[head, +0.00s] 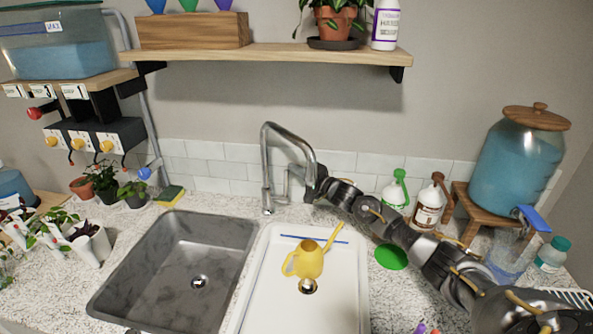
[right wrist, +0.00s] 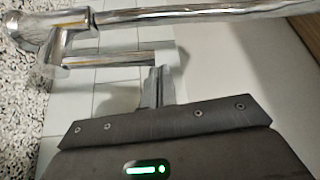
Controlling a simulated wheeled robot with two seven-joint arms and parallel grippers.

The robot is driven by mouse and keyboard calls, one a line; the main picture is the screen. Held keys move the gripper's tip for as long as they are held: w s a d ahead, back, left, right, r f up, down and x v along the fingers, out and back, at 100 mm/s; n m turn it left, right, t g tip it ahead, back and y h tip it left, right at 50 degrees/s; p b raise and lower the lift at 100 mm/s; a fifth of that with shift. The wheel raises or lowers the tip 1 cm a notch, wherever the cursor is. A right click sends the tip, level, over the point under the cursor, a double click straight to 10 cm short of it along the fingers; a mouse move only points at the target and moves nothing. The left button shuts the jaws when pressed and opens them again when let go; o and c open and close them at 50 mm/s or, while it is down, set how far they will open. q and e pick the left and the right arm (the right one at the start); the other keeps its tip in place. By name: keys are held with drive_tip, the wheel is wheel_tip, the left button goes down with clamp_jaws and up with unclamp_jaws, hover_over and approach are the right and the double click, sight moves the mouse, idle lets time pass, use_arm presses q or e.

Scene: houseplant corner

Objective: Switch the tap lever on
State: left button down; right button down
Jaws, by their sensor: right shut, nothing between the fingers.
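The chrome tap (head: 266,165) stands behind the sinks, its spout arching to the right. Its lever (right wrist: 115,61) is a thin metal bar reaching sideways from a bracket on the tap body in the right wrist view. In the head view the lever is small and partly hidden by my gripper. My right gripper (head: 300,180) is shut and empty, beside the tap under the spout. In the right wrist view its fingertips (right wrist: 156,76) are at the free end of the lever; I cannot tell whether they touch it. My left gripper is out of view.
A yellow watering can (head: 308,262) stands in the white basin (head: 262,290); the grey sink (head: 150,245) on the left looks empty. Bottles (head: 428,208) and a large jar (head: 515,165) stand at right. A wooden shelf (head: 270,52) hangs above the tap.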

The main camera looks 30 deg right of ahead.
drive_tip(key=shift+s+a+n, duration=0.2)
drive_tip(key=shift+s+n, duration=0.05)
drive_tip(key=shift+n, duration=0.05)
drive_tip(key=shift+s, duration=0.15)
drive_tip(key=shift+s+a+f+n+t+y+b, duration=0.15)
drive_tip(key=shift+s+a+n+t+b, duration=0.1)
drive_tip(key=shift+s+a+n+b, duration=0.25)
drive_tip(key=shift+s+a+f+n+t+y+b, duration=0.15)
drive_tip(key=shift+s+n+t+b, duration=0.1)
drive_tip(key=shift+n, duration=0.35)
drive_tip(key=shift+n+y, duration=0.5)
drive_tip(key=shift+n, duration=0.3)
drive_tip(key=shift+s+a+f+p, duration=0.35)
drive_tip(key=shift+s+a, duration=0.15)
drive_tip(key=shift+s, duration=0.2)
drive_tip(key=shift+s+a+f+p, duration=0.3)
drive_tip(key=shift+s+a, duration=0.25)
drive_tip(key=shift+s, duration=0.1)
drive_tip(key=shift+s+a+f+p, duration=0.35)
drive_tip(key=shift+s+a, duration=0.15)
drive_tip(key=shift+s, duration=0.2)
